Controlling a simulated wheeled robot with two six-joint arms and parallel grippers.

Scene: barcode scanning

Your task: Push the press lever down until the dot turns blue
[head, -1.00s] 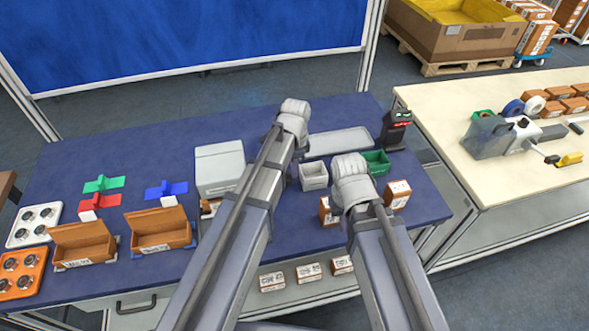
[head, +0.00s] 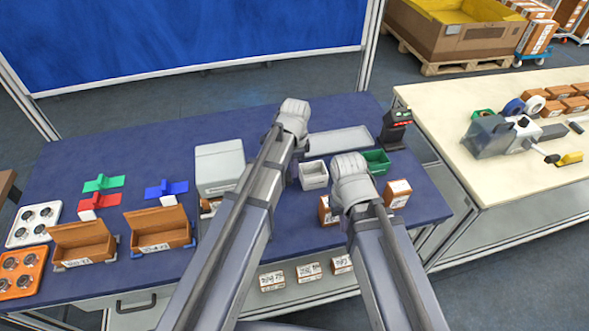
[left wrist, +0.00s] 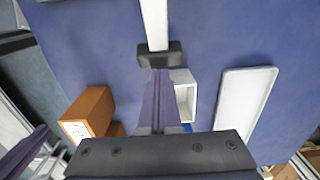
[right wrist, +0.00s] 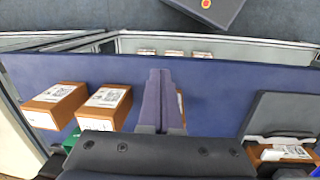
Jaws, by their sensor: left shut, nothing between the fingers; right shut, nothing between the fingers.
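The lever is a white bar (left wrist: 154,22) with a dark block (left wrist: 160,54) at its end, in the left wrist view. My left gripper (left wrist: 160,74) is shut and empty, its fingertips at the edge of that block; whether they touch I cannot tell. In the head view my left gripper (head: 294,112) and arm hide the lever. The grey-white machine (head: 218,166) stands left of that arm.
A white bin (head: 313,175), a green bin (head: 377,161), a grey tray (head: 342,143) and a black device (head: 395,130) stand near my grippers. Brown boxes (head: 397,194) lie by my right gripper. Open brown boxes (head: 84,243) and coloured holders (head: 166,190) stand at the left.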

